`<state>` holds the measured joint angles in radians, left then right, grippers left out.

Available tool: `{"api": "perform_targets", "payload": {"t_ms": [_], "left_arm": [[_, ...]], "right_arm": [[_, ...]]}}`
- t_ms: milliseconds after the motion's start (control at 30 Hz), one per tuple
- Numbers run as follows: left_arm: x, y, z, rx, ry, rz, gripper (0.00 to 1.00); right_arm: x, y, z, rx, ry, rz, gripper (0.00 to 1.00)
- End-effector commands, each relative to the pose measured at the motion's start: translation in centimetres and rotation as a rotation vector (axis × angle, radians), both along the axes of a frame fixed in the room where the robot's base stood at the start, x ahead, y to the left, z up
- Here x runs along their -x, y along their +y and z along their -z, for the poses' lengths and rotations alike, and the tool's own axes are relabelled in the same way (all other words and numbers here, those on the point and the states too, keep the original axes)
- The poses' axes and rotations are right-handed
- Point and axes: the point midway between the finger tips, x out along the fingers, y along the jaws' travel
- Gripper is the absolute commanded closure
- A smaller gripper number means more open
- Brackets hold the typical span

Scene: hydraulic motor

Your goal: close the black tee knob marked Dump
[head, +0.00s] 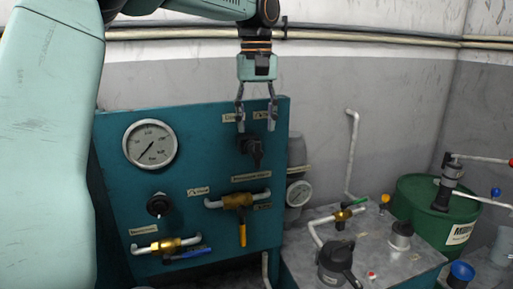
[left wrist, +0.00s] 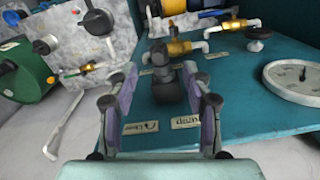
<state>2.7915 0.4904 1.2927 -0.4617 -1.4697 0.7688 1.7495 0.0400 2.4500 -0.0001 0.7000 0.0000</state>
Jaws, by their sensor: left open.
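The black tee knob (head: 251,147) sits at the upper right of the teal panel (head: 200,130), below two small labels. In the left wrist view the knob (left wrist: 163,84) stands between and beyond my fingers, near a label that appears to read Dump (left wrist: 186,122) and another that appears to read Close (left wrist: 140,127). My left gripper (head: 256,126) points down just above the knob in the head view. Its two fingers are apart with nothing held between them. I cannot tell whether a finger touches the knob. My right gripper is in neither view.
A round gauge (head: 150,144), another black knob (head: 158,205) and two brass valves (head: 238,200) (head: 166,245) are on the panel. A grey tank (head: 390,265) with fittings and a green drum (head: 420,205) stand to the right. A pipe (head: 400,37) runs along the wall.

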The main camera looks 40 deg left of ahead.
Motion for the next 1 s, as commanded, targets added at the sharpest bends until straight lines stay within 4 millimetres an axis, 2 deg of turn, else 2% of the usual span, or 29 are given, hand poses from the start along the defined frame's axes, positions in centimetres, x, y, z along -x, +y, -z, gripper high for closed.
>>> {"api": "perform_targets", "payload": {"t_ms": [300,500,867,1000], "left_arm": [[0.1,-0.1,4.8,0.003,0.002,0.003,0.50],[0.0,-0.1,6.8,0.001,0.001,0.002,0.50],[0.0,-0.1,7.3,0.001,-0.002,0.003,0.51],[0.0,-0.1,7.3,0.001,-0.002,0.003,0.63]], "right_arm": [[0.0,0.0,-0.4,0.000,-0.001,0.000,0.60],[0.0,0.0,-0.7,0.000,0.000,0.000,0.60],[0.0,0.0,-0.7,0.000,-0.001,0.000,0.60],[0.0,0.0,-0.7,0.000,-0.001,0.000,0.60]]}}
